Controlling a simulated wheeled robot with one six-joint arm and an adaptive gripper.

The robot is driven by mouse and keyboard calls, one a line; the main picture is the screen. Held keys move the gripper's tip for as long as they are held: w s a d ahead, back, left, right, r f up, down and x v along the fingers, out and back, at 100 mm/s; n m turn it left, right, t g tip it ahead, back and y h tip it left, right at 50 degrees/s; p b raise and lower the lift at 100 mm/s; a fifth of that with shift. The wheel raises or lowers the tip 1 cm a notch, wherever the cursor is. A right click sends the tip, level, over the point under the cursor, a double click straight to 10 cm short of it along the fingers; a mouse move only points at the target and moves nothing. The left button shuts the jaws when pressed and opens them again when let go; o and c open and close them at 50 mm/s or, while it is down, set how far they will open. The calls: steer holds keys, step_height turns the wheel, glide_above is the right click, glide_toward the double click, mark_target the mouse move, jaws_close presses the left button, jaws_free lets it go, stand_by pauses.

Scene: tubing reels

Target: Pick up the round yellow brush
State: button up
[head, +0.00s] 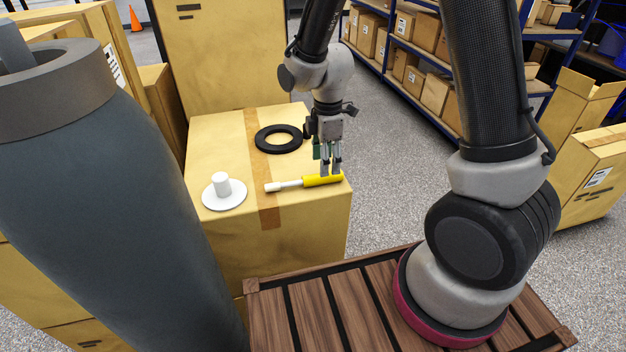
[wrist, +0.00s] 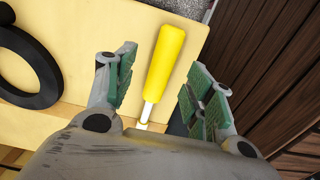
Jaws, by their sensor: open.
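The yellow brush (head: 321,181) lies on top of a cardboard box (head: 220,140), near its front right edge. Its yellow handle points right and its white end points left in the head view. My gripper (head: 331,170) is over the handle, pointing down. It is open, with a finger on each side in the wrist view (wrist: 160,90).
A black ring (head: 262,141) lies behind the brush on the box, and it also shows in the wrist view (wrist: 44,68). A white disc with a short post (head: 224,200) stands left of the brush. A wooden slatted surface (head: 310,310) is in front. Shelves stand behind right.

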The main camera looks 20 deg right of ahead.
steer(key=f, duration=0.4)
steer(key=shift+s+a+f, duration=0.1)
steer(key=shift+s+f, duration=0.1)
steer(key=shift+f, duration=0.2)
steer(key=c, duration=1.1)
step_height(320, 180, up, 10)
steer(key=shift+r, duration=0.1)
